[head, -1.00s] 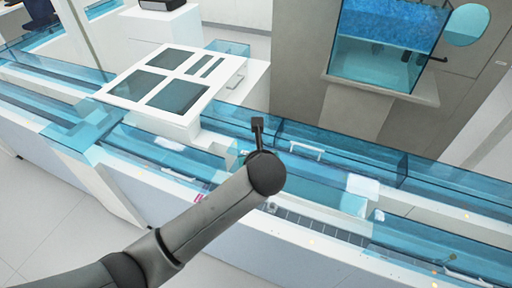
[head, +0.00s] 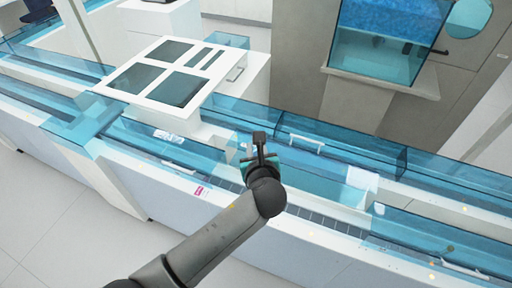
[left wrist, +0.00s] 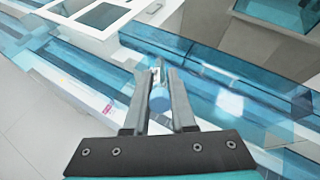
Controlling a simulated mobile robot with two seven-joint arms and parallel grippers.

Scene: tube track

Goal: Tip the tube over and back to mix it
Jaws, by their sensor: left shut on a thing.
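My left gripper (left wrist: 159,95) is shut on the tube (left wrist: 159,99) in the left wrist view. The tube is a small pale blue, partly clear cylinder between the two grey fingers, with a light narrow part towards the fingertips. Its exact tilt is hard to tell. In the head view my left gripper (head: 261,152) is over the track, and the tube cannot be made out there. My right gripper is in neither view.
The long white track (head: 225,202) with clear blue covers (head: 300,140) runs across below the gripper. A white unit with dark panels (head: 168,76) stands behind it to the left. A grey cabinet (head: 300,60) with a blue window (head: 385,45) stands behind to the right.

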